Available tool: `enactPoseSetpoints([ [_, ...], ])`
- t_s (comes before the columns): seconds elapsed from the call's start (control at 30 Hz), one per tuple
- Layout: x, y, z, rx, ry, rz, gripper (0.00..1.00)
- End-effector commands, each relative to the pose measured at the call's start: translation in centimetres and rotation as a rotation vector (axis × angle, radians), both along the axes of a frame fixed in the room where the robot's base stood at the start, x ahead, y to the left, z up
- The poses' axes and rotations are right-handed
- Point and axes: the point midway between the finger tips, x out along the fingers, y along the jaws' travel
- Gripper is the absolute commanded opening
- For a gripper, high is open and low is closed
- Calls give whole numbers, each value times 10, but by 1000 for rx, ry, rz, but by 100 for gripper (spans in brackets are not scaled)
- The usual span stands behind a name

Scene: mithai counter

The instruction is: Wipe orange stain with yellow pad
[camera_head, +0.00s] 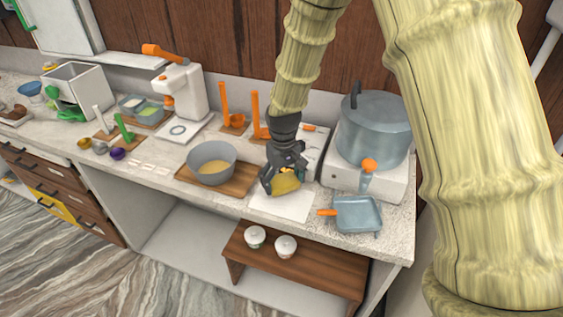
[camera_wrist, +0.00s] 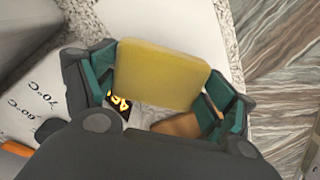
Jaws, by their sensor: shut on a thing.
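My gripper (camera_head: 275,182) is shut on the yellow pad (camera_head: 286,185), low over a white sheet (camera_head: 280,206) on the counter. In the wrist view the pad (camera_wrist: 162,75) sits tilted between the two teal-lined fingers (camera_wrist: 160,95), with the white sheet (camera_wrist: 180,25) beyond it. I cannot tell whether the pad touches the sheet. No orange stain shows clearly. A brown-orange patch (camera_wrist: 178,125) appears below the pad in the wrist view, and I cannot tell what it is.
A grey bowl (camera_head: 211,157) on a wooden board (camera_head: 233,186) stands left of my gripper. A large pot (camera_head: 373,130) stands on a white stove (camera_head: 390,180) at right. A blue square pan (camera_head: 358,214) lies near the front edge. Two white cups (camera_head: 270,240) stand on a lower shelf.

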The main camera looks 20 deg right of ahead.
Motion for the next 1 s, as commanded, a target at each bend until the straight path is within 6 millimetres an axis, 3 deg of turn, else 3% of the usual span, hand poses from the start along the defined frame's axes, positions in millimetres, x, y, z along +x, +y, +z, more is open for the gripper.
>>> enactPoseSetpoints([
  [0.53, -2, -2, 50, -1, 4, -2, 62],
  [1.0, -2, -1, 54, -1, 5, -2, 62],
])
